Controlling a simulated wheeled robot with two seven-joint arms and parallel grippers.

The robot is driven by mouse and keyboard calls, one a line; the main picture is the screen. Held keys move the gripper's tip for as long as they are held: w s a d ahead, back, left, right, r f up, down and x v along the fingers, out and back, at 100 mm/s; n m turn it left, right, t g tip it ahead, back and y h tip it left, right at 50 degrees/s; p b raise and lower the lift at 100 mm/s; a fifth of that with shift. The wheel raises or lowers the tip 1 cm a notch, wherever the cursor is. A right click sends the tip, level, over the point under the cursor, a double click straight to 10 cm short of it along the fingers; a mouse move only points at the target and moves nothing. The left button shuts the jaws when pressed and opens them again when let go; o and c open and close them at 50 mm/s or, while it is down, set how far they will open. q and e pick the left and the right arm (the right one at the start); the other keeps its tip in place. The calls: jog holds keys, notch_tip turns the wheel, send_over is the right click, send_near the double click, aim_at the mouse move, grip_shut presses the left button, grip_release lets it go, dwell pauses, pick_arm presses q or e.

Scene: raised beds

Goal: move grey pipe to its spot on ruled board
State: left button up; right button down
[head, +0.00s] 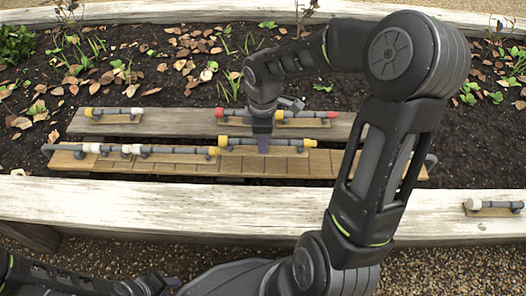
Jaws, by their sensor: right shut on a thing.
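The ruled board (285,165) is a long wooden strip with dark cross lines, lying on the grey planks across the middle. My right gripper (262,147) points down over it and is shut on a grey pipe with yellow ends (238,141). This pipe lies level along the board's back edge; whether it touches the board is unclear. Another grey run of pipe with whitish collars and a yellow end (180,151) lies on the left part of the board. My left gripper (167,282) is low at the bottom left, away from the board; its jaws are unclear.
A yellow-ended pipe (113,111) and a red-ended pipe (318,115) sit on the back plank. A white-ended pipe (490,205) rests on the front timber (450,228) at right. Soil with leaves and plants lies behind. My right arm hides the board's right part.

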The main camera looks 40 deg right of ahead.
aim_at(263, 160)
jog(key=shift+f+b, duration=0.9)
jog(key=shift+f, duration=1.4)
jog(key=shift+f, duration=0.15)
jog(key=c, duration=1.4)
grip_release()
notch_tip(263, 160, up, 12)
jog(key=p, duration=0.4)
jog(key=shift+p, duration=0.4)
